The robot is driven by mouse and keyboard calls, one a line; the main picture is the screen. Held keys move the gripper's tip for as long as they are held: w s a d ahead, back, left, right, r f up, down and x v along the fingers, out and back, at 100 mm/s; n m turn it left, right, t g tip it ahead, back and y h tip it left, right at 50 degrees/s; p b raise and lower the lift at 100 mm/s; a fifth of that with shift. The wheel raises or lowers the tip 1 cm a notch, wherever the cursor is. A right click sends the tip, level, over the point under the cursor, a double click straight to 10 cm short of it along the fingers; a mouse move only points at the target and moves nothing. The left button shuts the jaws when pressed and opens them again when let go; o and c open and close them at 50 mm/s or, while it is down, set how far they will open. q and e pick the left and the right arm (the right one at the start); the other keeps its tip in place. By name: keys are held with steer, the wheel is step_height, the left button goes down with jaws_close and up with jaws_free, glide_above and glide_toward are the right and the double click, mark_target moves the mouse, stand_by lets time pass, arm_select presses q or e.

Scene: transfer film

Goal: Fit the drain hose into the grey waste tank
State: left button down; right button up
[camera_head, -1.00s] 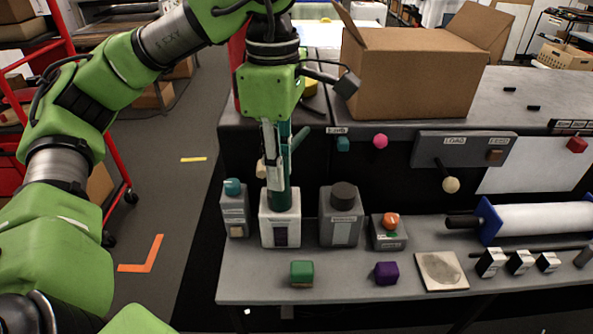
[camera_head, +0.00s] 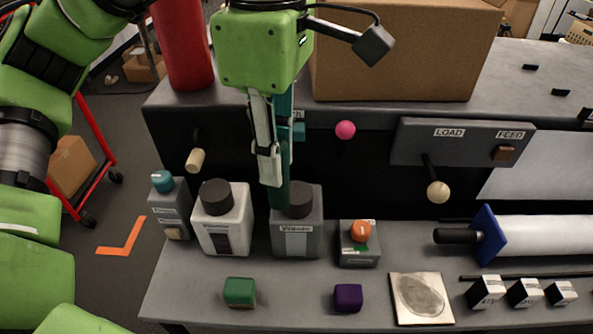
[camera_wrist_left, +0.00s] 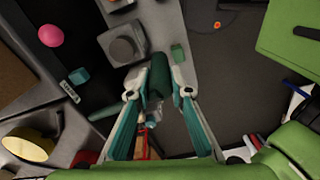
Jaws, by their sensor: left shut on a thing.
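My left gripper (camera_head: 273,175) points down above the bench, shut on the green drain hose (camera_head: 280,192). The hose hangs nearly upright, its lower end overlapping the left side of the dark round top of the grey waste tank (camera_head: 298,240). I cannot tell whether it touches the tank. In the left wrist view, the dark green hose (camera_wrist_left: 159,72) sits between the fingertips (camera_wrist_left: 157,86), and the grey tank's round top (camera_wrist_left: 122,48) shows beside it, to the left. A white tank (camera_head: 223,230) with a dark round top stands left of the grey one. My right gripper is not seen.
A grey unit with a teal knob (camera_head: 162,181) stands left of the tanks, and one with an orange knob (camera_head: 361,231) right. Green (camera_head: 240,292) and purple (camera_head: 348,298) blocks lie in front. A cardboard box (camera_head: 400,55) and red cylinder (camera_head: 182,45) are behind.

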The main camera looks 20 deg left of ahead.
arm_select(q)
steer(key=w+f+p, duration=0.1)
steer(key=w+f, duration=0.5)
steer(key=f, duration=0.1)
steer(key=w+f+p, duration=0.1)
steer(key=w+f, duration=0.2)
steer(key=shift+w+a+f+p, duration=0.15)
steer(key=shift+a+f+p, duration=0.05)
steer(key=shift+f+p, duration=0.2)
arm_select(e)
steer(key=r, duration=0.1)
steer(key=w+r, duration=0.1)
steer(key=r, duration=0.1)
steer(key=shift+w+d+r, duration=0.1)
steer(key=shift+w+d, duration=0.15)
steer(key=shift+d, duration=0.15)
arm_select(q)
steer(key=shift+f+b, duration=0.25)
steer(key=shift+b, duration=0.05)
steer(key=c, duration=1.8)
jaws_free()
steer(key=shift+c, duration=0.2)
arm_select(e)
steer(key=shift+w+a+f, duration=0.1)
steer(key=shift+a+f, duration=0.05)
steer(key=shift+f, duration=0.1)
